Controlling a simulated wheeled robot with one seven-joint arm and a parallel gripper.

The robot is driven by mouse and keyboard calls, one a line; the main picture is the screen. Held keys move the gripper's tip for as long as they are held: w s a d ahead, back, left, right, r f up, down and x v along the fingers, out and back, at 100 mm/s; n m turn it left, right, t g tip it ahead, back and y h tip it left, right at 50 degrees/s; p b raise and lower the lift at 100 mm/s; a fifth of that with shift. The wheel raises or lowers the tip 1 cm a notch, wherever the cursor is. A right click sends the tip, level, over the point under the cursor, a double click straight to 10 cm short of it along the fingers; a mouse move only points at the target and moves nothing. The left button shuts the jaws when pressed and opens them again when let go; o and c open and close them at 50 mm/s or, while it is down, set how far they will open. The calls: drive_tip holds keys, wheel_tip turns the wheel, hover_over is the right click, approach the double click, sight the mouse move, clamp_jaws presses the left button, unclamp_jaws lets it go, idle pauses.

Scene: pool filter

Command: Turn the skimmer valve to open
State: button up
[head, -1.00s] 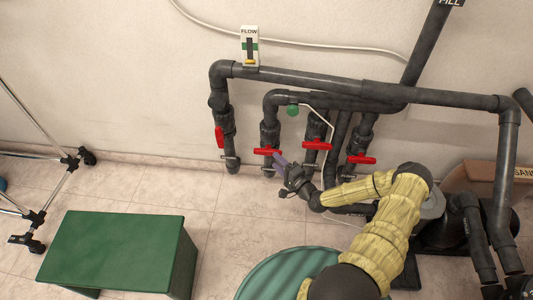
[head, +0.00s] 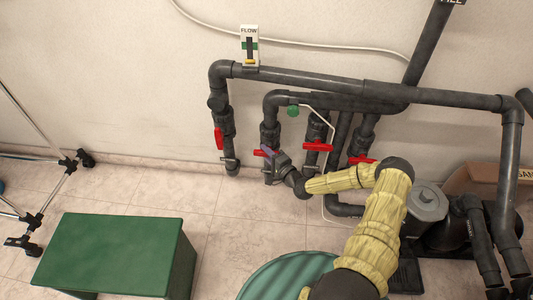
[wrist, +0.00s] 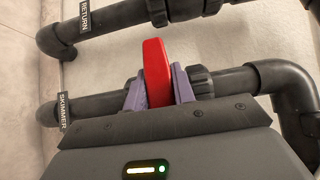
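The skimmer valve's red handle (wrist: 156,72) stands across its dark pipe in the wrist view. The SKIMMER label (wrist: 65,111) is on that pipe at left. My gripper's (wrist: 160,85) two purple fingers flank the handle, which fills the gap between them, so they look shut on it. In the head view the red handle (head: 259,152) lies crosswise on the second pipe from the left, its right part hidden by my gripper (head: 269,153).
Neighbouring valves have red handles, one along its pipe at left (head: 219,139) and one crosswise at right (head: 318,147). A RETURN-labelled pipe (wrist: 120,15) runs close by. A green bench (head: 115,250) stands at lower left; open tiled floor lies between.

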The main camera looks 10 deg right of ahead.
drive_tip(key=shift+r+p, duration=0.1)
drive_tip(key=shift+p, duration=0.4)
drive_tip(key=shift+r+n+g+p, duration=0.1)
drive_tip(key=shift+n+g+p, duration=0.35)
drive_tip(key=shift+p, duration=0.25)
drive_tip(key=n+g+h+p, duration=0.1)
drive_tip(key=n+p, duration=0.1)
drive_tip(key=p, duration=0.2)
drive_tip(key=shift+r+g+h, duration=0.15)
drive_tip(key=shift+g+h, duration=0.1)
drive_tip(key=shift+h, duration=0.15)
drive_tip(key=n+g+h+p, duration=0.1)
drive_tip(key=n+h+p, duration=0.1)
drive_tip(key=p, duration=0.3)
drive_tip(key=shift+g, duration=0.4)
drive_tip(key=h+p, duration=0.1)
drive_tip(key=p, duration=0.1)
drive_tip(key=n+g+h+p, duration=0.1)
drive_tip(key=p, duration=0.1)
drive_tip(key=shift+f+n+h, duration=0.25)
drive_tip(key=shift+h, duration=0.05)
drive_tip(key=shift+f+n+g+h+p, duration=0.2)
drive_tip(key=shift+n+g+h+p, duration=0.55)
drive_tip(key=shift+h, duration=0.45)
drive_tip(key=shift+d+f+n+g+h, duration=0.15)
drive_tip(key=shift+n+g+h, duration=0.3)
drive_tip(key=shift+h, duration=0.65)
